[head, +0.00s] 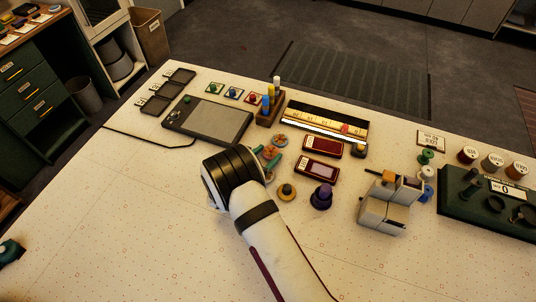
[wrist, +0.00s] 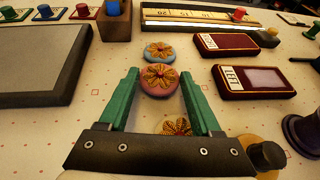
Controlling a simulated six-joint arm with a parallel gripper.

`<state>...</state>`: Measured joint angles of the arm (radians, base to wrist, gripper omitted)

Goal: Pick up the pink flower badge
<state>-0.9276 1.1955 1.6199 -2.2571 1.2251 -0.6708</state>
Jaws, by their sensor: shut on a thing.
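The pink flower badge (wrist: 161,80) is round, with a golden flower on its face. In the wrist view it sits between the green fingertips of my gripper (wrist: 160,76), which is shut on it. I cannot tell whether it is clear of the table. In the head view my gripper (head: 267,155) is at the middle of the table, with the badge partly hidden between its fingers. A blue flower badge (wrist: 159,51) lies just beyond the pink one. A pale flower badge (wrist: 174,126) lies nearer, partly hidden by my gripper's crossbar.
Two dark red cases (head: 322,147) (head: 317,171) lie to the right. A grey tablet (head: 208,119) lies to the left. A wooden holder (head: 270,112) and a ruler tray (head: 327,122) stand behind. A yellow-based knob (head: 287,191) and a purple knob (head: 321,197) stand at the near right.

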